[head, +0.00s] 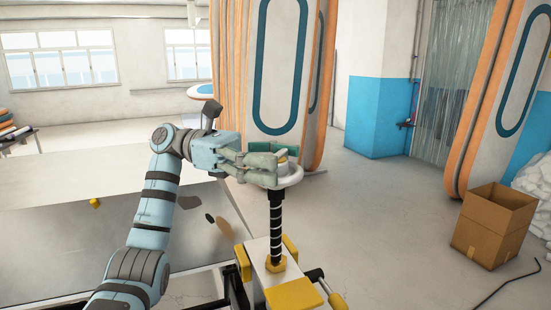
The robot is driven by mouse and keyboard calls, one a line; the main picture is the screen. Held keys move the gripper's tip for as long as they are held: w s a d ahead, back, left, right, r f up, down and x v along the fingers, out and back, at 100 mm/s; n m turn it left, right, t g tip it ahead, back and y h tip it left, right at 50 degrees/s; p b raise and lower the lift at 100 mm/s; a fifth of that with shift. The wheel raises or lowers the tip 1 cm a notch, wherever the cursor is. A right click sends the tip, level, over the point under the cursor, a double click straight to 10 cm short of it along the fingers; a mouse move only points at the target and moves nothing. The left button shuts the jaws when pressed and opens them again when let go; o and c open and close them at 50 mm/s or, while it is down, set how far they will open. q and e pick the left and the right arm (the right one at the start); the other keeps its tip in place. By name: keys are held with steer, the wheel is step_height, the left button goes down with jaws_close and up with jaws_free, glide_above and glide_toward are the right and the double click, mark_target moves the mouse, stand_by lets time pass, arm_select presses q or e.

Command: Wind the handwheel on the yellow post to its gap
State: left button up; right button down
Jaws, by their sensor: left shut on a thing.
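The handwheel (292,180) is a pale, round wheel. It sits on top of an upright black screw with a pale spiral thread (276,228). I cannot make out a gap mark. My right gripper is not in view.
A grey-topped table (60,240) is at the left, with a small yellow piece (95,203) on it. An open cardboard box (493,225) stands on the floor at the right, near a black cable (508,282). Tall inflatable boards (280,60) stand behind. The floor between is clear.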

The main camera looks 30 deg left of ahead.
arm_select(q)
steer(key=shift+r+m+g, duration=0.15)
steer(key=shift+m+g, duration=0.65)
steer(key=shift+g, duration=0.5)
steer(key=o, duration=1.1)
steer(key=shift+f, duration=0.2)
